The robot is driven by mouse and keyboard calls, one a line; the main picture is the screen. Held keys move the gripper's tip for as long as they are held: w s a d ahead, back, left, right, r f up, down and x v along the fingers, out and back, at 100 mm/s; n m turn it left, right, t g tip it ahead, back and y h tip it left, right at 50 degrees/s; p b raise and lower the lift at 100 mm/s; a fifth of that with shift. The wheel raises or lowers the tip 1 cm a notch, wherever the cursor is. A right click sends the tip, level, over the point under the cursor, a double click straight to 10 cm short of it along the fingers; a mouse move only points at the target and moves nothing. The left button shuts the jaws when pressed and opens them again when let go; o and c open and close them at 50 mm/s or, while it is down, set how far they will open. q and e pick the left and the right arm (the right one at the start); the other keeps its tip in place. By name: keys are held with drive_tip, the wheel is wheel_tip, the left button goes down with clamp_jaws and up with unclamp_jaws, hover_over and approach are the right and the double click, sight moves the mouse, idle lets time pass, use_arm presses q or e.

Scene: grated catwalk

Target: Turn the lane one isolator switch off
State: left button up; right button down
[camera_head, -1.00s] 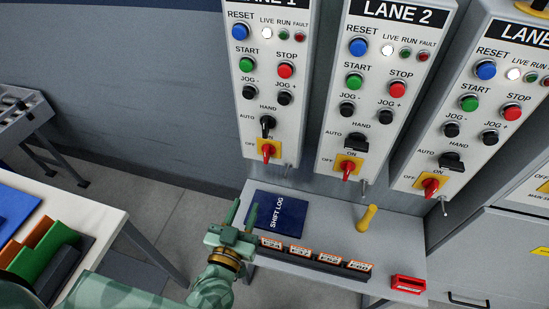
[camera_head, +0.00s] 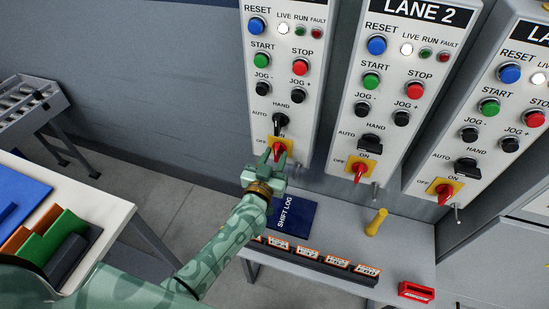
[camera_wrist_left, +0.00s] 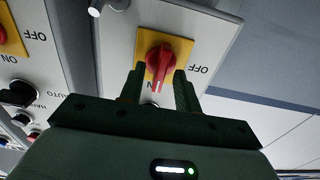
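The lane one isolator switch (camera_head: 279,148) is a red rotary handle on a yellow plate, low on the left panel. In the left wrist view the red handle (camera_wrist_left: 160,62) points towards the ON mark, with OFF to its side. My left gripper (camera_head: 272,160) is at the switch, partly covering it in the head view. In the left wrist view my left gripper (camera_wrist_left: 159,84) is open, one finger on each side of the handle. Gaps show there, and I cannot tell whether either finger touches it. My right gripper is not in view.
The lane 2 isolator (camera_head: 360,172) and a third panel's isolator (camera_head: 444,192) are to the right. Below are a grey bench (camera_head: 400,245), a blue shift log (camera_head: 292,215), a yellow-handled item (camera_head: 376,222) and a red box (camera_head: 416,291). A white table (camera_head: 110,213) is at left.

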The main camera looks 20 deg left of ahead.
use_arm(q)
clamp_jaws()
drive_tip(key=shift+n, duration=0.3)
drive_tip(key=n+p, duration=0.1)
drive_tip(key=n, duration=0.2)
drive_tip(key=shift+a, duration=0.1)
drive_tip(key=n, duration=1.4)
drive_tip(key=shift+a+f, duration=0.2)
drive_tip(key=shift+f, duration=0.1)
drive_tip(key=shift+n, duration=0.3)
